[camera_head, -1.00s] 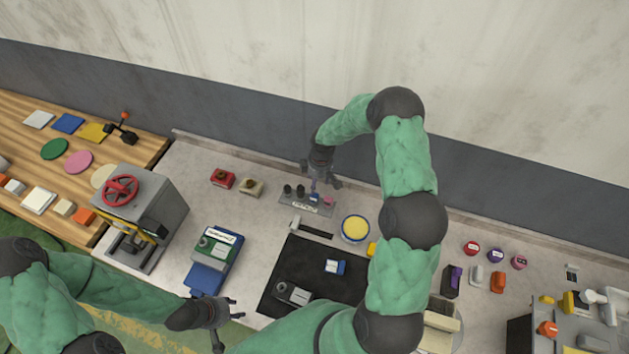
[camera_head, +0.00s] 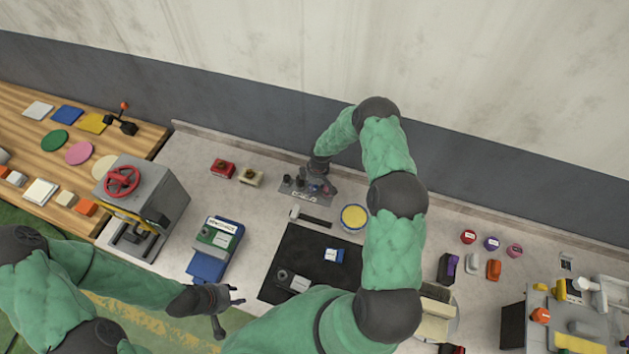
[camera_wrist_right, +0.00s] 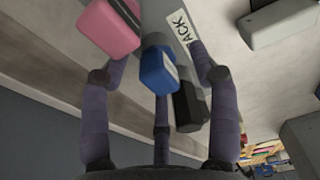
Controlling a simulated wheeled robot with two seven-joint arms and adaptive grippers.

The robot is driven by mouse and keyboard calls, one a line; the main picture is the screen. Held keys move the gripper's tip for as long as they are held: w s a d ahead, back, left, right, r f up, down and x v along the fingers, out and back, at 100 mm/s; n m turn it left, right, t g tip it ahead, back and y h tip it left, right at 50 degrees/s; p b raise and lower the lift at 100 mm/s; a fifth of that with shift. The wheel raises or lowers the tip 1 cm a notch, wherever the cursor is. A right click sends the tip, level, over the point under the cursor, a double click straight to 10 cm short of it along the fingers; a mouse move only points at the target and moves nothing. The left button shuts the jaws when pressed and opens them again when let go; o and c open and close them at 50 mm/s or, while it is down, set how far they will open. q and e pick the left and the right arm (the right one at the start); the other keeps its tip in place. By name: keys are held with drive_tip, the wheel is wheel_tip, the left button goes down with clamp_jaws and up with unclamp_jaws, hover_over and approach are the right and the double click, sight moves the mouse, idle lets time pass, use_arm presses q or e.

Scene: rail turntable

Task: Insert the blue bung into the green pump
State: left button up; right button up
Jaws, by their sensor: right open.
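The blue bung (camera_wrist_right: 158,68) stands in the rack between a pink bung (camera_wrist_right: 108,28) and a black bung (camera_wrist_right: 189,106) in the right wrist view. My right gripper (camera_wrist_right: 157,60) is open, with its fingers spread around the blue bung; I cannot tell if they touch it. In the head view my right gripper (camera_head: 318,184) is over the rack (camera_head: 298,193) and partly hides the bungs. The green pump (camera_head: 217,234), with a white label, stands on a blue base (camera_head: 207,266) left of the black mat. My left gripper (camera_head: 228,305) is open and empty near the front edge.
A black mat (camera_head: 285,262) holds a grey device and a small blue-white block. A yellow round dish (camera_head: 353,218) and a hammer-like tool (camera_head: 310,217) lie near the rack. A grey press with a red wheel (camera_head: 121,180) stands at left.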

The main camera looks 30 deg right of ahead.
drive_tip(key=shift+f, duration=0.15)
clamp_jaws()
idle(0.4)
drive_tip(key=shift+r, duration=0.65)
drive_tip(key=shift+r, duration=0.15)
idle(0.4)
drive_tip(key=shift+r+p, duration=1.25)
drive_tip(key=shift+r, duration=1.7)
drive_tip(key=shift+r, duration=0.15)
